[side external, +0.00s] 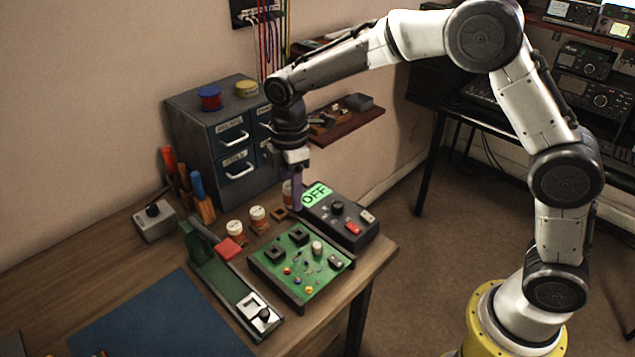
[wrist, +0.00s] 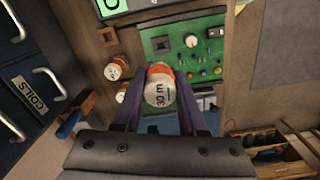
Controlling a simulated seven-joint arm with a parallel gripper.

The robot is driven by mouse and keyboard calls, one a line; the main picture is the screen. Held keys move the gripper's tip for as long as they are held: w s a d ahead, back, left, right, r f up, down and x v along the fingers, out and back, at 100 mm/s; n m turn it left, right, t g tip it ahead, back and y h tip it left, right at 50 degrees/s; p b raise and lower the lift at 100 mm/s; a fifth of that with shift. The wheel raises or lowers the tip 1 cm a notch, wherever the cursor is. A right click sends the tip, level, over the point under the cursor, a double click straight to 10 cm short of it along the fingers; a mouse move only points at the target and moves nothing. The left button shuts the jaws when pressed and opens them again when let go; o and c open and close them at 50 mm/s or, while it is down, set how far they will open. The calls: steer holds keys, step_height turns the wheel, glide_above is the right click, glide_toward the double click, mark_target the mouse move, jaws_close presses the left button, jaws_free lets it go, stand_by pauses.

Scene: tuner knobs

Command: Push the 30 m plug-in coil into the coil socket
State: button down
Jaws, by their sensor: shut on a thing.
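The 30 m coil (wrist: 160,90) is white with an orange band, and its "30 m" label faces the wrist camera. My gripper (wrist: 160,78) is shut on it, one purple finger on each side. In the side view my gripper (side external: 297,203) points down near the back edge of the green board (side external: 262,262), and a finger partly hides the coil (side external: 287,189). The board, also in the wrist view (wrist: 185,60), carries several black square parts, one of them at its back (side external: 299,236). The coil's lower end is hidden.
Two similar coils (side external: 235,228) (side external: 257,214) stand on wooden blocks left of my gripper. An empty wooden block (side external: 279,214) is beside them. A green strip fixture (side external: 228,275) lies left of the board.

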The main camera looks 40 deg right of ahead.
steer(key=shift+n, duration=0.6)
steer(key=shift+s+a+f, duration=0.1)
steer(key=shift+a+f, duration=0.9)
steer(key=shift+f, duration=0.3)
steer(key=shift+w+a+f, duration=0.1)
steer(key=shift+a+f, duration=0.85)
steer(key=shift+f, duration=0.4)
steer(key=shift+s+a+f, duration=0.1)
steer(key=shift+a+f, duration=0.9)
steer(key=shift+f, duration=0.3)
steer(key=shift+f, duration=0.8)
steer(key=shift+c, duration=1.9)
jaws_free()
